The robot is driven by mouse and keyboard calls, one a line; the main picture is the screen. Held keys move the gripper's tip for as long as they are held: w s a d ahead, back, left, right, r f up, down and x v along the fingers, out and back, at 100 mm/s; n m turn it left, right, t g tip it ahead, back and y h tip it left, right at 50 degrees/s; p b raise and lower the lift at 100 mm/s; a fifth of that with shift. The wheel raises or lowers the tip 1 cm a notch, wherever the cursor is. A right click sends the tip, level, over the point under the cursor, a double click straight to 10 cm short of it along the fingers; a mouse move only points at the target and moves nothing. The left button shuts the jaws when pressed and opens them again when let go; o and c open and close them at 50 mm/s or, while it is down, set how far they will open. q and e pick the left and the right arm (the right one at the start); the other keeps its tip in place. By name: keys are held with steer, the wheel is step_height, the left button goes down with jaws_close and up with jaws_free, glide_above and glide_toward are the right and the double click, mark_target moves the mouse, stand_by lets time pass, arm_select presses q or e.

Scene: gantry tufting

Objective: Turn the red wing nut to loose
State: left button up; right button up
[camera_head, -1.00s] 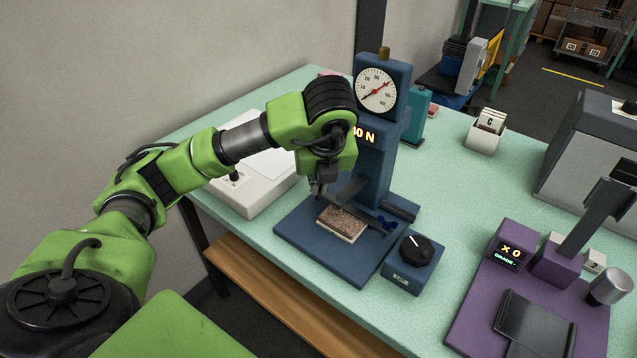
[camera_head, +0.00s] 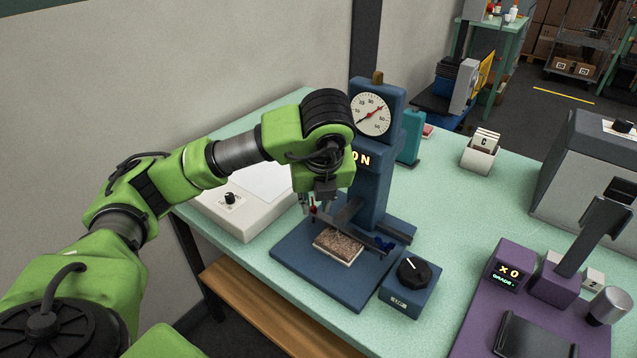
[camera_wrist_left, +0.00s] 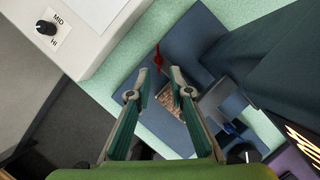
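The red wing nut (camera_head: 313,213) shows as a small red piece at the left of the blue press (camera_head: 372,180), just beside my left fingers. It also shows in the left wrist view (camera_wrist_left: 158,57), upright in the picture, in line with the gap between the fingertips. My left gripper (camera_head: 308,207) is open above the left part of the press; in the left wrist view its two fingers (camera_wrist_left: 159,74) stand apart with nothing visibly clamped. I cannot tell whether the fingers straddle the nut or stop short. My right gripper is not in view.
A blue wing nut (camera_head: 384,244) sits at the right end of the press bar. A brown tufted sample (camera_head: 338,245) lies on the press base. A blue dial box (camera_head: 408,285) stands in front, a white box (camera_head: 245,215) to the left, a purple grading unit (camera_head: 480,310) to the right.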

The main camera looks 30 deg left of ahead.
arm_select(q)
steer(key=v, duration=1)
steer(key=shift+s+f, duration=0.1)
